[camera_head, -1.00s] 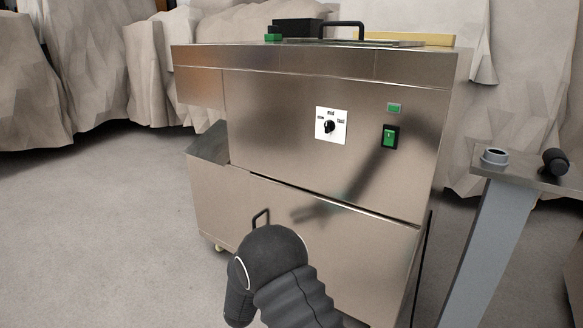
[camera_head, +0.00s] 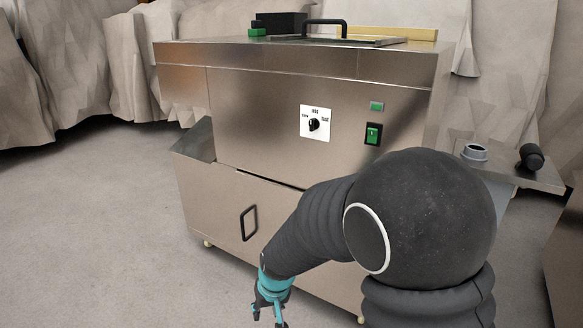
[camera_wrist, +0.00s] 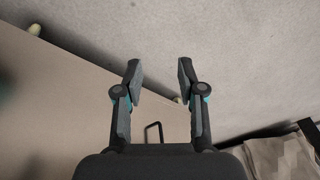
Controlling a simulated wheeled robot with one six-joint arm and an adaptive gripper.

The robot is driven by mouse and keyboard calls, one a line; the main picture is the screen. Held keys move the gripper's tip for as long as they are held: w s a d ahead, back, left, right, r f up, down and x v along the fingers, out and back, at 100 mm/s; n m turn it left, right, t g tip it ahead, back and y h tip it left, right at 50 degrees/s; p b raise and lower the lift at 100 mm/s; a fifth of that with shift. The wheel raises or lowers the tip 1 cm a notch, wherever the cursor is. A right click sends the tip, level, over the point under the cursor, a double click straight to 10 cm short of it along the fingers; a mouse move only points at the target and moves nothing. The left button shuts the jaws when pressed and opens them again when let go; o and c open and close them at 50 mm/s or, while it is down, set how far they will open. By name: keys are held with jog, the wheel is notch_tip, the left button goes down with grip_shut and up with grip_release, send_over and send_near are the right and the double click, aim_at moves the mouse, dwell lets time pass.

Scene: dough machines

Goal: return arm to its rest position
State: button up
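My gripper (camera_head: 268,312) hangs at the lower middle of the head view, in front of the lower front of the steel machine (camera_head: 250,115). My dark arm reaches across the right half of that view and hides part of the machine's lower right. In the wrist view my gripper (camera_wrist: 158,80) has its two fingers well apart with nothing between them. Behind the fingers are the machine's tan-looking panel (camera_wrist: 60,100) and the grey floor.
The machine's front has a black dial (camera_head: 315,124), a green switch (camera_head: 373,134) and a drawer handle (camera_head: 249,223). A small metal stand (camera_head: 520,175) with a dark knob (camera_head: 531,157) is at the right. The floor (camera_head: 90,230) at the left is clear.

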jog(key=s+d+r+m+t+p, duration=0.1)
jog(key=s+d+r+p, duration=0.1)
jog(key=s+d+r, duration=0.4)
jog(key=s+d+r+m+t+h+p, duration=0.1)
jog(key=s+d+r, duration=0.5)
jog(key=r, duration=0.6)
jog(key=s+d+r+m+t+h+p, duration=0.1)
jog(key=s+d+r+p, duration=0.2)
jog(key=s+d+r, duration=0.3)
jog(key=d+r, duration=0.3)
jog(key=shift+s+d+r, duration=0.35)
jog(key=shift+d, duration=0.05)
